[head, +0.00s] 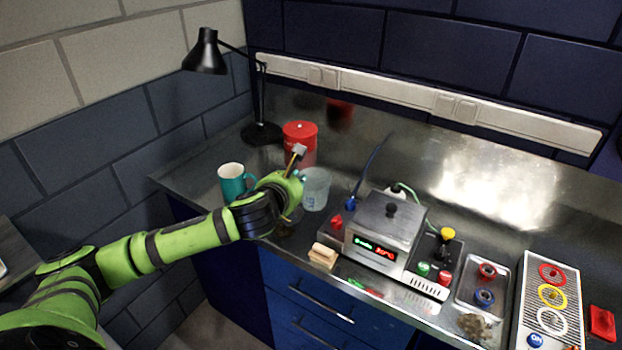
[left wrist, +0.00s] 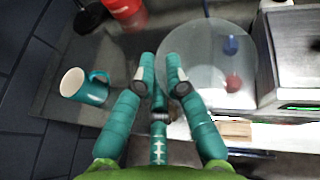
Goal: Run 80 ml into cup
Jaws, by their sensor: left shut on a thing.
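A clear, translucent cup (head: 316,190) with faint blue marks stands out to the right of my left gripper (head: 291,189) in the head view. In the left wrist view, the fingertips of my left gripper (left wrist: 162,76) close on the left edge of the cup (left wrist: 205,50). I cannot tell whether the cup touches the bench. A steel-topped unit (head: 383,226) with green and red lit displays is right of the cup. A blue knob (head: 351,204) and a red knob (head: 337,221) are at its left side. The right gripper is not in view.
A teal mug (head: 232,182) stands left of the gripper, and a red canister (head: 299,133) behind it. A black lamp (head: 262,133) is at the back. A pale block (head: 323,255) lies near the front edge. A tray (head: 468,300) and ring panel (head: 549,310) fill the right.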

